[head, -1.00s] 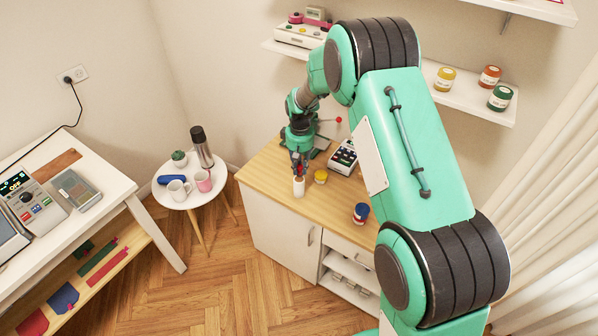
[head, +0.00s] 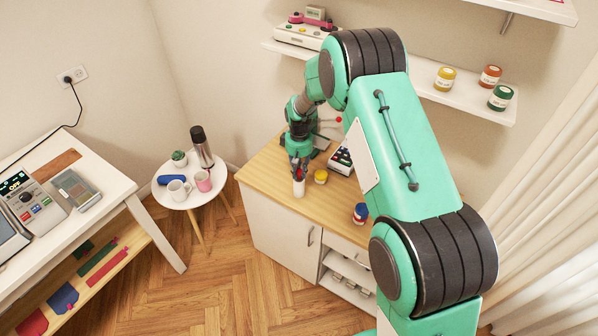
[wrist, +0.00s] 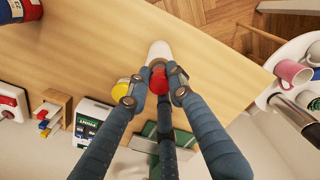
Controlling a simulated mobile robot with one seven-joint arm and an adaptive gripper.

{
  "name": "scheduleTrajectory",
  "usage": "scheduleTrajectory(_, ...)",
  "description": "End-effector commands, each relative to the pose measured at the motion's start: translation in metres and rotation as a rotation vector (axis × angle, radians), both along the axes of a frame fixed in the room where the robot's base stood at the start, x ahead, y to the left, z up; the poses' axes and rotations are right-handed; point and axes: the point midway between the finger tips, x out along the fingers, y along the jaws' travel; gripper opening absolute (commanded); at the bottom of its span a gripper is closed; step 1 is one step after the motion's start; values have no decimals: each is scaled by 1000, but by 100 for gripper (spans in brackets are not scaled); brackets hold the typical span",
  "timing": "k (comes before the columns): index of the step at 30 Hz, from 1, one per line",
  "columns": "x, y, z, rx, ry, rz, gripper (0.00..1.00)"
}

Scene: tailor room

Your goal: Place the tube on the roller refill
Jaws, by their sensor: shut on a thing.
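My gripper (wrist: 157,85) is shut on a red piece (wrist: 158,80), which I take to be the tube; its fingers hide much of it. A white cylinder (wrist: 160,50), which seems to be the roller refill, is right at the red piece, just beyond the fingertips. In the head view the white cylinder (head: 298,189) is near the wooden top's left front edge, with my gripper (head: 299,173) pointing down just above it. I cannot tell whether the red piece and white cylinder touch.
A yellow jar (head: 321,177) stands close to the right of my gripper, and a blue-and-red jar (head: 361,213) stands farther right on the wooden cabinet top (head: 275,165). A dark-keyed device (head: 341,160) is behind. A round side table (head: 178,202) with cups stands to the left.

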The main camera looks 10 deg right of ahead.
Motion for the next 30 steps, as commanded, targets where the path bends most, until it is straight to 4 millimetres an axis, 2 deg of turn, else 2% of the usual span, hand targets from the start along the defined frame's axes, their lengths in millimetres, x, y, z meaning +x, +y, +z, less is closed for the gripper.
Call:
scheduleTrajectory(11, 0, 0, -2, 0, -1, 0, 0)
scheduleTrajectory(12, 0, 0, -2, 0, -1, 0, 25)
scheduleTrajectory(14, 0, 0, -2, 0, -1, 0, 36)
scheduleTrajectory(15, 0, 0, -2, 0, -1, 0, 39)
scheduleTrajectory(25, 0, 0, -1, 0, -1, 0, 39)
scheduleTrajectory(30, 1, 0, 7, 0, -3, 0, 39)
